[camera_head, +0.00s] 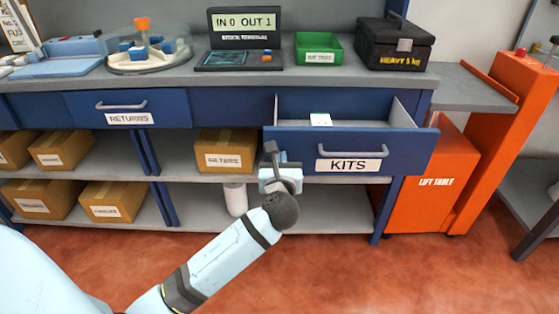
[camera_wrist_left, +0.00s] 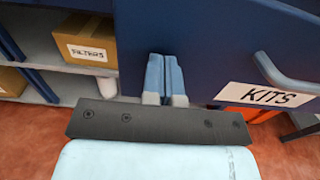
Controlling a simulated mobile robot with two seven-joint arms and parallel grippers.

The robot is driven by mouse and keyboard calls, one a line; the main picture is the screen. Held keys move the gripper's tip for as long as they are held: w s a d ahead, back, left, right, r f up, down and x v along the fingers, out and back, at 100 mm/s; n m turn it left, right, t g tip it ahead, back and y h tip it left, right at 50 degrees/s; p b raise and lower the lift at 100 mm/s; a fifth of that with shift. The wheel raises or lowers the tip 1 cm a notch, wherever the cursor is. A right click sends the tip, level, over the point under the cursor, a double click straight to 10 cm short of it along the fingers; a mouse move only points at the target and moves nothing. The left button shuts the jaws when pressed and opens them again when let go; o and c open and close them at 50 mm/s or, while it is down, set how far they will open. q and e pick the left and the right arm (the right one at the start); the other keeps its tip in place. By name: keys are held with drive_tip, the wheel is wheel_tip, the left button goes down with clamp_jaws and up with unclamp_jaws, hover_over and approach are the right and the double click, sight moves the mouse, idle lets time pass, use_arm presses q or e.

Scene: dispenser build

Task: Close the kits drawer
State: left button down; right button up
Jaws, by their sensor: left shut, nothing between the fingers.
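The blue kits drawer (camera_head: 408,147) is pulled out from the bench, with a grey handle and a "KITS" label on its front. A small white item (camera_head: 320,120) lies inside it. My left gripper (camera_head: 272,148) is shut and empty at the left end of the drawer front, left of the handle. In the left wrist view, its closed fingers (camera_wrist_left: 165,75) point at the blue drawer front (camera_wrist_left: 215,45), with the handle (camera_wrist_left: 285,72) off to the right. I cannot tell whether the fingertips touch the front. My right gripper is in neither view.
The returns drawer (camera_head: 170,108) to the left is shut. Cardboard boxes stand on the shelves, including the filters box (camera_head: 225,160). A white cylinder (camera_head: 236,199) stands on the lower shelf. An orange lift table (camera_head: 425,190) stands to the right.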

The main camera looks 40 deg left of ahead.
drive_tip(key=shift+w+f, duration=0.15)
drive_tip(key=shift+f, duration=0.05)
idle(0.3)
